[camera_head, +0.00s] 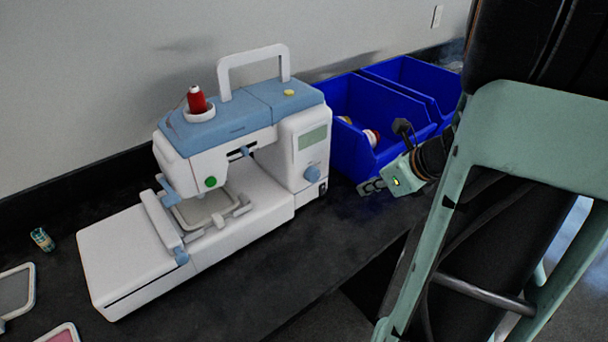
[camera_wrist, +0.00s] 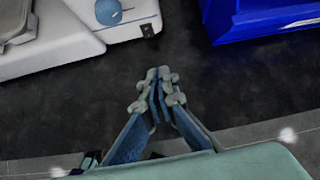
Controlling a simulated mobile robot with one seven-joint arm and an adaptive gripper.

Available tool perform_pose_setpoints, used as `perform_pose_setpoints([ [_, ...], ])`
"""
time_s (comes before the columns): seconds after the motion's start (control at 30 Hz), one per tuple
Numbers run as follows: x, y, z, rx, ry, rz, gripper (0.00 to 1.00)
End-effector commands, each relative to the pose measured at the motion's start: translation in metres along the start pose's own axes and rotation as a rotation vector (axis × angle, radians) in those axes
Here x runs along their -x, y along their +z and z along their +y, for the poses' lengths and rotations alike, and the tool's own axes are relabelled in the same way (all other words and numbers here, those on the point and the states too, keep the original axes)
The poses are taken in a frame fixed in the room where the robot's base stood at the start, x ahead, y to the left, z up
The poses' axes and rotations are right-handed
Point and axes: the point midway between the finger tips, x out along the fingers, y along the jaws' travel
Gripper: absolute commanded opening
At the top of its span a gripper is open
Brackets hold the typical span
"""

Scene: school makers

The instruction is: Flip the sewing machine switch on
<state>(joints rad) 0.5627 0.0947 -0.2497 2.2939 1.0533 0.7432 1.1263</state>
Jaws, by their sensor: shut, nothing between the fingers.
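A white and light-blue sewing machine (camera_head: 245,135) stands on the dark table, with a red thread spool on top and a carry handle. A small black switch (camera_head: 323,188) sits low on the machine's right end, below the blue dial. The switch also shows at the top of the wrist view (camera_wrist: 147,30). My gripper (camera_head: 372,186) is to the right of the switch, apart from it, in front of the blue bins. In the wrist view my gripper (camera_wrist: 158,88) is shut and empty, its fingertips pointing toward the gap between machine and bin.
Blue bins (camera_head: 357,160) holding spools stand behind my gripper, to the right of the machine. A small thread spool (camera_head: 42,239) and frames (camera_head: 17,290) lie at the left. The dark tabletop (camera_head: 300,240) in front of the switch is clear. A wall is behind.

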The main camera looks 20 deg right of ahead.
Motion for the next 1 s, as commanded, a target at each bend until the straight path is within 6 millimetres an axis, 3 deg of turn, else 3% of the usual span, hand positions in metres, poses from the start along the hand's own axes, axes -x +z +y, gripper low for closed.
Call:
perform_pose_setpoints([
  [0.63, -0.005, -0.007, 0.005, -0.06, 0.014, 0.014, 0.0],
  [0.77, -0.023, -0.009, 0.005, -0.059, 0.015, 0.016, 0.0],
  [1.0, -0.075, -0.011, 0.006, -0.06, 0.016, 0.017, 0.0],
])
